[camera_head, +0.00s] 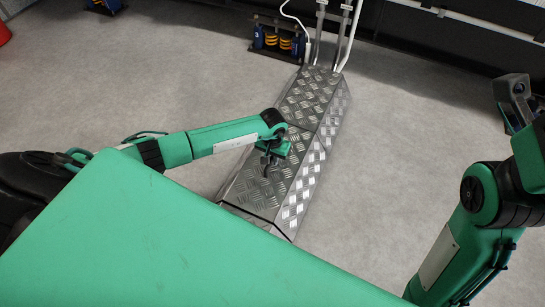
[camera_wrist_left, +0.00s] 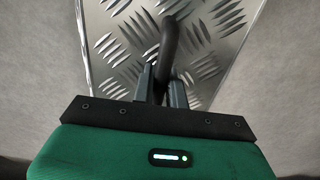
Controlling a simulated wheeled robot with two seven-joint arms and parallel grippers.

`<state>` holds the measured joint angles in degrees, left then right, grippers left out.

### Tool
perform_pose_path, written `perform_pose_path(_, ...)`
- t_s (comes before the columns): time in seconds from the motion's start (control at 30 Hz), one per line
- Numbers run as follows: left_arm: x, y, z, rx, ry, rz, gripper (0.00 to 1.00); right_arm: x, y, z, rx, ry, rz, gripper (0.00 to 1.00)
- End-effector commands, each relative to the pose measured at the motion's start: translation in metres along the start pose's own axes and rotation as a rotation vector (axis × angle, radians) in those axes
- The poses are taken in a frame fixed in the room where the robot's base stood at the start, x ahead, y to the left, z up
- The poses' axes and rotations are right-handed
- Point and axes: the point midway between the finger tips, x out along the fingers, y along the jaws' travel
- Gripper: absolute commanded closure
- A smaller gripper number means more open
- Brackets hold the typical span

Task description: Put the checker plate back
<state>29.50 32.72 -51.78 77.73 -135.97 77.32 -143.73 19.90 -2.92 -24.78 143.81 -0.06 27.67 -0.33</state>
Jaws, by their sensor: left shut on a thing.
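The checker plate (camera_head: 250,190) is a silver diamond-pattern metal panel on the near part of a long, low metal duct cover with sloping sides. A dark handle (camera_wrist_left: 168,45) stands up from it. My left gripper (camera_head: 268,160) is over the plate, its fingers (camera_wrist_left: 161,84) shut on the handle in the left wrist view. The plate lies roughly in line with the cover beyond it. I cannot tell whether it sits flush. My right arm is at the right, away from the plate; its grey end part (camera_head: 514,98) shows, but its fingers cannot be made out.
The farther diamond-plate cover (camera_head: 312,92) runs back to upright pipes (camera_head: 318,35). A dark rack with blue and yellow parts (camera_head: 278,40) stands beside them. Grey floor (camera_head: 130,75) is clear on both sides. A red object (camera_head: 4,34) is at the far left.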

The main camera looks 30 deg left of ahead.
Motion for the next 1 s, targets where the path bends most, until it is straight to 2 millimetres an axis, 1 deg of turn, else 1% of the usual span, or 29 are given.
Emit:
perform_pose_path(0.1, 0.002, 0.0, -0.001, 0.0, 0.003, 0.001, 1.0, -0.004, 0.0, 0.0, 0.0, -0.005, 0.0, 0.65)
perform_pose_path(0.13, 0.003, 0.0, 0.0, 0.0, 0.0, 0.0, 0.84, -0.003, 0.0, 0.0, -0.001, -0.005, 0.001, 0.65)
perform_pose_path(0.23, 0.002, 0.0, 0.0, 0.0, 0.0, 0.0, 0.64, -0.002, 0.001, 0.001, -0.002, -0.009, 0.001, 0.65)
perform_pose_path(0.5, 0.002, 0.0, 0.0, 0.0, 0.0, 0.0, 0.64, -0.002, 0.001, 0.001, -0.003, -0.008, 0.0, 0.65)
perform_pose_path(0.63, -0.004, 0.0, 0.0, 0.0, 0.0, 0.0, 0.64, 0.003, 0.001, 0.001, -0.004, -0.001, 0.0, 0.65)
perform_pose_path(0.73, -0.02, 0.0, -0.001, 0.002, 0.002, -0.001, 0.64, 0.007, 0.001, 0.001, -0.005, -0.002, -0.005, 0.65)
perform_pose_path(0.8, -0.034, -0.001, -0.001, 0.002, 0.002, -0.002, 0.64, -0.004, -0.001, 0.004, -0.001, -0.043, -0.014, 0.65)
perform_pose_path(0.9, -0.056, -0.001, -0.001, 0.003, 0.002, -0.002, 0.64, -0.006, 0.0, 0.005, -0.004, -0.062, -0.014, 0.65)
perform_pose_path(1.0, -0.074, -0.001, -0.001, 0.001, 0.002, -0.001, 0.64, -0.01, 0.005, 0.005, -0.021, -0.077, -0.002, 0.65)
